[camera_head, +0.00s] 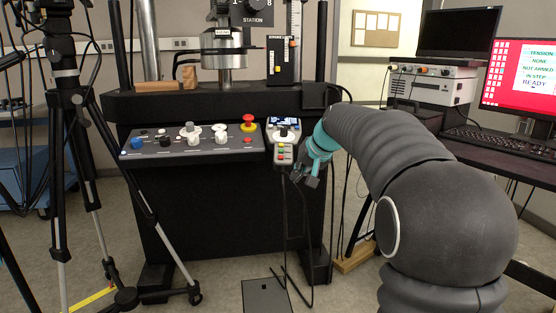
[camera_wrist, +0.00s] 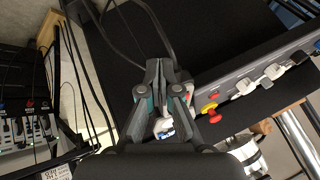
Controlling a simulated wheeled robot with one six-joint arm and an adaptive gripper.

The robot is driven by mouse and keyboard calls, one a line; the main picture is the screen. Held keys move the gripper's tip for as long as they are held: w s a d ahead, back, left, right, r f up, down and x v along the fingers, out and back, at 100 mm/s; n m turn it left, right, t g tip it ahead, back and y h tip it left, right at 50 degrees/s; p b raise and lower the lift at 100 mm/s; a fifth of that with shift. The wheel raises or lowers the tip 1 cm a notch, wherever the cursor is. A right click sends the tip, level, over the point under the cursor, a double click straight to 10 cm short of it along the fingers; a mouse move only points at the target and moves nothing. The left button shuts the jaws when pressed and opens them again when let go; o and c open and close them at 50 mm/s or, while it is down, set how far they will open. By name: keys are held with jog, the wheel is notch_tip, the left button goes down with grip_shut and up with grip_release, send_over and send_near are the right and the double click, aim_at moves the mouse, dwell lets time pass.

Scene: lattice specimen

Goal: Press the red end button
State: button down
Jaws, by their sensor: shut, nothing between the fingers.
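The console's sloped grey panel (camera_head: 165,150) carries a small red button (camera_head: 248,140) at the right end of its lower row. That button also shows in the wrist view (camera_wrist: 215,96). Above it is a larger red mushroom button (camera_head: 248,119) on a yellow base, also visible in the wrist view (camera_wrist: 214,114). A light-coloured handset (camera_head: 284,153) with small coloured buttons hangs just right of the panel; its button details are too small to read. My gripper (camera_head: 312,183) is shut and empty, right of and below the handset. In the wrist view, my gripper (camera_wrist: 160,66) hides part of the handset.
A tripod (camera_head: 70,100) stands at the left front of the console. Black cables (camera_head: 286,215) hang below the handset. A desk with a keyboard (camera_head: 490,139) and red monitor (camera_head: 520,75) is at right. A wooden block (camera_head: 160,86) lies on the console top.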

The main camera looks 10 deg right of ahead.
jog(key=t+y, duration=0.1)
jog(key=t, duration=0.1)
send_near(281, 157)
notch_tip(281, 157, down, 3)
jog(key=w, duration=0.2)
notch_tip(281, 157, up, 9)
jog(key=w+a+n+t+y, duration=0.1)
jog(key=a, duration=0.2)
jog(key=shift+w+n, duration=0.3)
jog(key=shift+f, duration=0.15)
jog(key=shift+w+f+b, duration=0.4)
jog(key=shift+f+b, duration=0.55)
jog(key=shift+f, duration=0.45)
jog(key=shift+w+f+b, duration=0.35)
jog(key=shift+f+b, duration=0.65)
jog(key=shift+f, duration=0.35)
jog(key=shift+w+f+b, duration=0.4)
jog(key=shift+f+b, duration=0.55)
jog(key=shift+f, duration=0.45)
jog(key=shift+w+f, duration=0.1)
jog(key=shift+f, duration=0.3)
